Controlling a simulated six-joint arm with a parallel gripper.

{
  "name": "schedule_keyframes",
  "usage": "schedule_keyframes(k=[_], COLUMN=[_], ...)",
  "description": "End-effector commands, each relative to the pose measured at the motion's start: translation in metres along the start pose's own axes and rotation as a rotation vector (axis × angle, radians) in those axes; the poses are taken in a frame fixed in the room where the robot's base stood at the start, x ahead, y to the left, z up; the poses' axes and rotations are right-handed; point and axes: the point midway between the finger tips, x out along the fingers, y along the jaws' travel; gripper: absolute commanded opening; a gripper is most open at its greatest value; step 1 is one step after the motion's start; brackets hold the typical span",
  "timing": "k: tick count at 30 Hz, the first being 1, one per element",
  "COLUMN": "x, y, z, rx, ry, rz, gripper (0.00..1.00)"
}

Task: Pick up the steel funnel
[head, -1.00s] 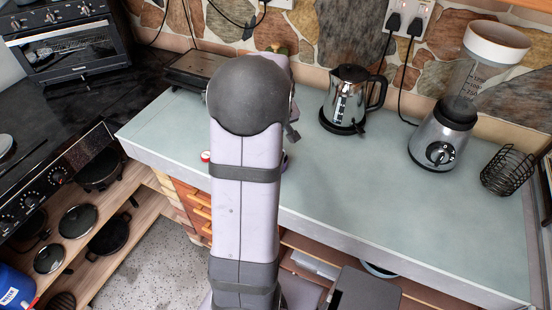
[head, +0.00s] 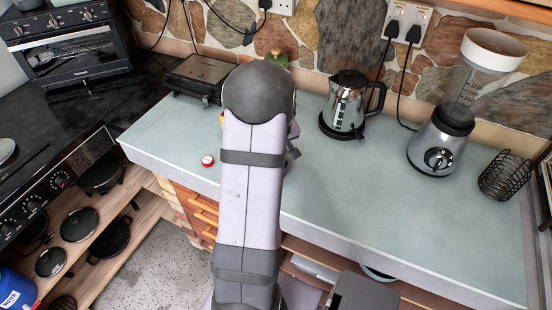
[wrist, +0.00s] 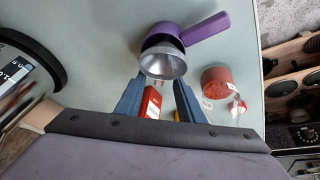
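The steel funnel (wrist: 163,63) shows in the wrist view as a shiny grey cone with its round mouth toward the camera. It overlaps a purple cup with a handle (wrist: 205,27); I cannot tell whether it rests in it or against it. My gripper (wrist: 159,80) has its two blue fingers apart, pointing at the funnel, whose near rim lies at about their tips. Nothing is clearly gripped. In the head view my own arm hides the funnel and the gripper.
A red-and-white item (wrist: 151,102) shows between the fingers, lower down. A red-topped jar (wrist: 217,83) lies to their right. The kettle (head: 346,104), blender (head: 441,140) and wire basket (head: 505,175) stand right of my arm. A grill (head: 203,75) is behind. The counter's middle right is clear.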

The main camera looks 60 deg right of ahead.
Motion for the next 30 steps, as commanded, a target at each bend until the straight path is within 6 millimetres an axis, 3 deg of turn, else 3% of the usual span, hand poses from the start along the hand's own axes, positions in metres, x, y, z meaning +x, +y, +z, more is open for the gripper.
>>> schedule_keyframes(k=[9, 18, 23, 30], x=[0.027, 0.03, 0.03, 0.03], y=[0.001, 0.001, 0.001, 0.001], z=[0.001, 0.001, 0.001, 0.001], rx=[0.0, 0.0, 0.0, 0.0], ry=[-0.001, 0.0, 0.0, 0.0], rz=[0.0, 0.001, 0.001, 0.0], gripper=[0.35, 0.35, 0.0, 0.0])
